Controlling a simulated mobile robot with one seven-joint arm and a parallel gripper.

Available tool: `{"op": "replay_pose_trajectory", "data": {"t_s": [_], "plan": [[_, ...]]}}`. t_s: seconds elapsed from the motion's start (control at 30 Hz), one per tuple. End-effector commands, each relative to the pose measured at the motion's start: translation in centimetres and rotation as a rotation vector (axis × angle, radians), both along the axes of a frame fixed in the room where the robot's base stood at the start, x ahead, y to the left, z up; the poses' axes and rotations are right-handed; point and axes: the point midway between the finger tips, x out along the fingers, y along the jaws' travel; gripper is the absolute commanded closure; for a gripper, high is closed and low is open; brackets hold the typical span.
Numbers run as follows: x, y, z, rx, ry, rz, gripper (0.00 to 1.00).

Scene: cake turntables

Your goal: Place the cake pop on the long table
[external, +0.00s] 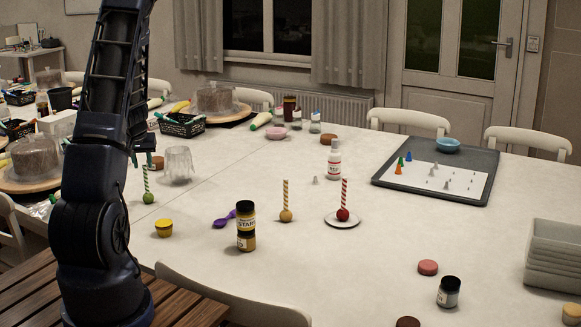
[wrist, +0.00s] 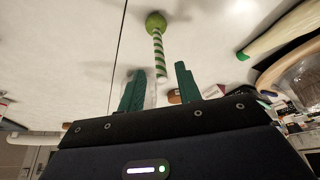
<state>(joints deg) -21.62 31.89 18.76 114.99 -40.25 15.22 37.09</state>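A green cake pop (external: 148,198) stands ball-down on the white table (external: 330,250) near a seam, its green-and-white striped stick upright. My gripper (external: 144,157) is just above its stick. In the wrist view, the ball of the green cake pop (wrist: 156,22) is at the top. The green fingers of my gripper (wrist: 160,80) are apart, with the stick's end between them or just beyond; I see no contact. A tan cake pop (external: 286,215) stands near the middle. A red cake pop (external: 343,214) stands on a small white plate (external: 328,222).
A clear upturned glass (external: 178,164) stands right of my gripper. A yellow tub (external: 164,228), purple scoop (external: 226,219) and stacked jars (external: 245,227) are nearer the front. A grey tray (external: 477,186) lies at right. The table's front middle is mostly clear.

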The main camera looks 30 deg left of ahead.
Motion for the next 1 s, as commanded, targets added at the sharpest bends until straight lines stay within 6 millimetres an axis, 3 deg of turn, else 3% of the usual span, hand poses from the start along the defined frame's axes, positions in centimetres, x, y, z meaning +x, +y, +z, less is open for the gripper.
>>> {"op": "replay_pose_trajectory", "data": {"t_s": [0.3,0.73,0.87,1.0], "plan": [[-1.3,-1.0,4.1,0.002,-0.002,-0.001,0.66],[-1.6,-1.7,5.5,-0.004,-0.005,-0.006,0.66],[-1.4,-4.0,7.4,-0.024,-0.021,-0.033,0.66],[-1.5,-8.1,10.8,-0.061,-0.044,-0.082,0.66]]}}
